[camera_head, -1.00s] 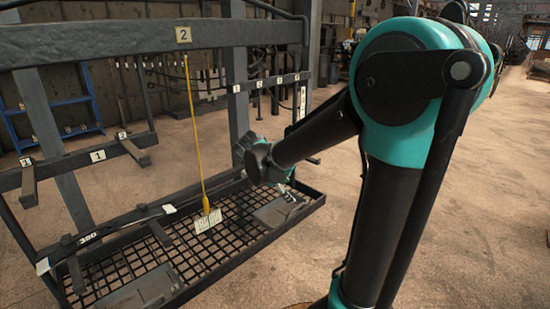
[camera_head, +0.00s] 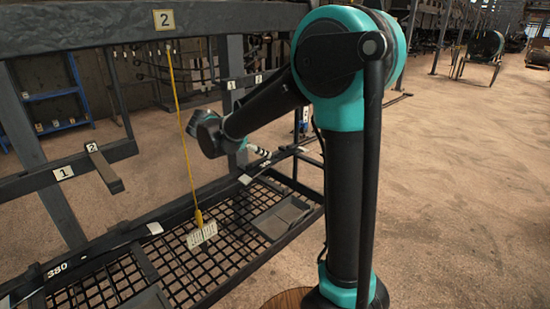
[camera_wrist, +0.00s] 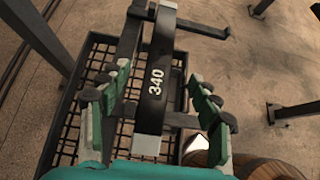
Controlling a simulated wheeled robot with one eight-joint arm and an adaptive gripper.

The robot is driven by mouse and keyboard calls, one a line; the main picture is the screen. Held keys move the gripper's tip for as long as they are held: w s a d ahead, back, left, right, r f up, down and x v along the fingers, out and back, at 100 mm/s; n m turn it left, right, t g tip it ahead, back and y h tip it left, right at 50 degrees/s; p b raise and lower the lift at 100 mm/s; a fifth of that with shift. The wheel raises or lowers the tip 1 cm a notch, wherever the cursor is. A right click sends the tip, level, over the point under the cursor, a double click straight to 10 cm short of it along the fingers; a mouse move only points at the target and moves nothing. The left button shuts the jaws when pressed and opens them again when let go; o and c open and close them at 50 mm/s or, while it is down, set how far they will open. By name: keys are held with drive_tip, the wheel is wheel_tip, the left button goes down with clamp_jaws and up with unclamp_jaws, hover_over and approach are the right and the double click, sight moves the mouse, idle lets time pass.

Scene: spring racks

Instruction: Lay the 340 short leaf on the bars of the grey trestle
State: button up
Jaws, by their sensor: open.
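The 340 short leaf (camera_wrist: 157,75) is a dark flat strip with a white "340" and pale ends. In the wrist view it lies across dark bars (camera_wrist: 180,119) above a mesh tray. My gripper (camera_wrist: 160,86) is open, with its green fingers on either side of the leaf and visible gaps between them and it. I cannot tell which structure is the grey trestle.
A dark rack frame (camera_head: 100,25) with label 2 stands on the left, a yellow cord (camera_head: 180,120) hanging from it. A 380 leaf (camera_head: 57,270) lies at lower left over the mesh tray (camera_head: 185,275). The floor (camera_head: 460,200) at right is clear.

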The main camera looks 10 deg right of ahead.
sight(276, 158)
drive_tip(key=x, duration=1.1)
drive_tip(key=shift+w+d+f, duration=0.1)
drive_tip(key=shift+d+f, duration=0.1)
drive_tip(key=shift+d, duration=0.1)
drive_tip(key=shift+c, duration=0.6)
clamp_jaws()
